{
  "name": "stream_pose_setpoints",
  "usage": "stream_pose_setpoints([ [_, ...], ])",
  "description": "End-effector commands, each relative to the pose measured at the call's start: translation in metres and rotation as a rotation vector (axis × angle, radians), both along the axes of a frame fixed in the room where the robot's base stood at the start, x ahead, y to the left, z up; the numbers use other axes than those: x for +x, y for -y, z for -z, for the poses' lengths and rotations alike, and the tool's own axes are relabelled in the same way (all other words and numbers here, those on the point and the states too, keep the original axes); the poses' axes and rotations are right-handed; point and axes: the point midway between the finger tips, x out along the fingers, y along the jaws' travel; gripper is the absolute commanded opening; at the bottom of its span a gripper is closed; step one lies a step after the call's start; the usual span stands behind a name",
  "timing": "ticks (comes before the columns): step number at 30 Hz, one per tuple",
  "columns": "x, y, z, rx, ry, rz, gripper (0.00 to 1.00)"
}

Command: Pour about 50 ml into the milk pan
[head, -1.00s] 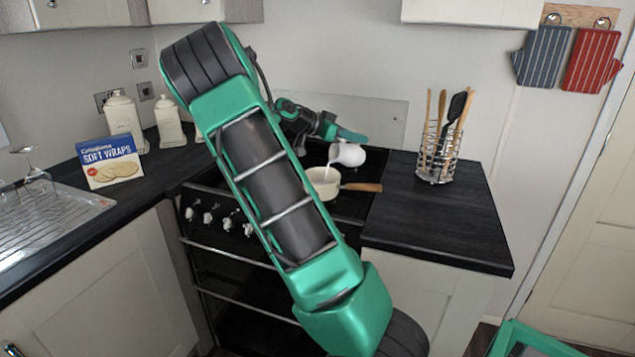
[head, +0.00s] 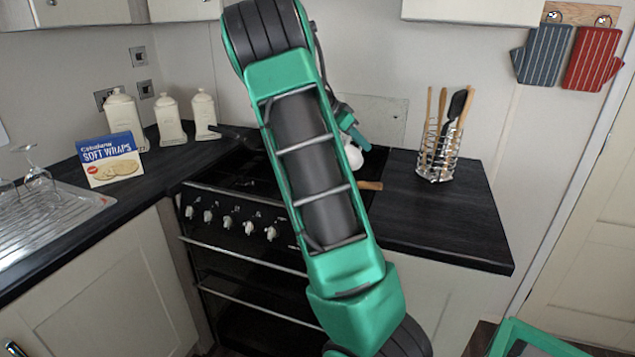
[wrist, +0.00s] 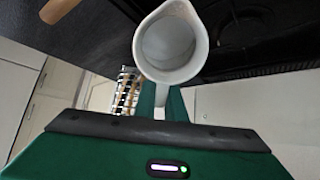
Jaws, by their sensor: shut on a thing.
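A white jug (wrist: 170,62) is held by its handle between the green fingers of my gripper (wrist: 162,103). In the wrist view I look into its open mouth, and its inside is pale; I cannot tell how much liquid is there. In the head view only a small part of the jug (head: 354,156) shows below my gripper (head: 356,138), beside my arm. The milk pan sits on the hob, its body hidden behind my arm; its wooden handle (head: 371,185) sticks out to the right. The jug's tilt and any stream are hidden.
A wire utensil holder (head: 437,155) stands on the dark right counter (head: 440,215), which is otherwise clear. Cream canisters (head: 168,120) and a soft wraps box (head: 111,160) are on the left counter. A dark pan (head: 238,135) is at the hob's back left.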

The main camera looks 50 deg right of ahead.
Motion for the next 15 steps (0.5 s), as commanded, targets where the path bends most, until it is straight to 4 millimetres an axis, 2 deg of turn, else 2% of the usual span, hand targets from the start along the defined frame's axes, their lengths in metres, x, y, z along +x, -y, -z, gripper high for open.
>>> stream_pose_setpoints([
  [15,-0.005,0.011,0.020,0.153,0.068,0.002,0.00],
])
